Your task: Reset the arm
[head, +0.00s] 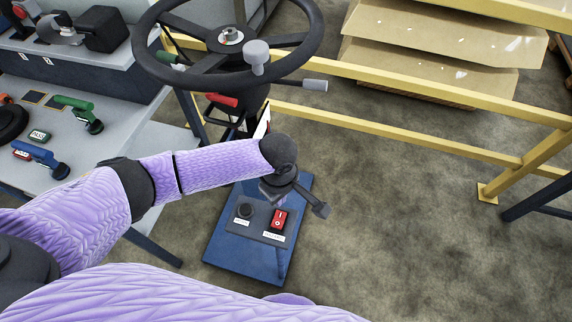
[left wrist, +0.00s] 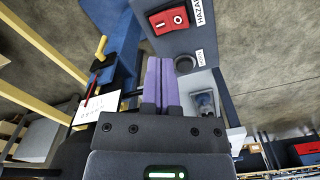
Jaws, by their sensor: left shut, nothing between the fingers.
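My left arm comes in from the left in the head view and ends over the blue box with the switch panel. My left gripper (head: 272,190) points down there, partly hidden by its own wrist. In the left wrist view its two purple fingers (left wrist: 162,80) lie together, shut and empty, near the panel. The red hazard rocker switch (head: 279,219) sits on the panel, and it also shows in the left wrist view (left wrist: 168,20). A black round knob (head: 244,211) is to its left. My right gripper is not in view.
A black steering wheel (head: 228,41) stands behind the gripper, with levers beneath it. A yellow rail (head: 420,143) runs behind. A grey bench (head: 75,150) with green and blue handled tools is at left. The floor at right is clear.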

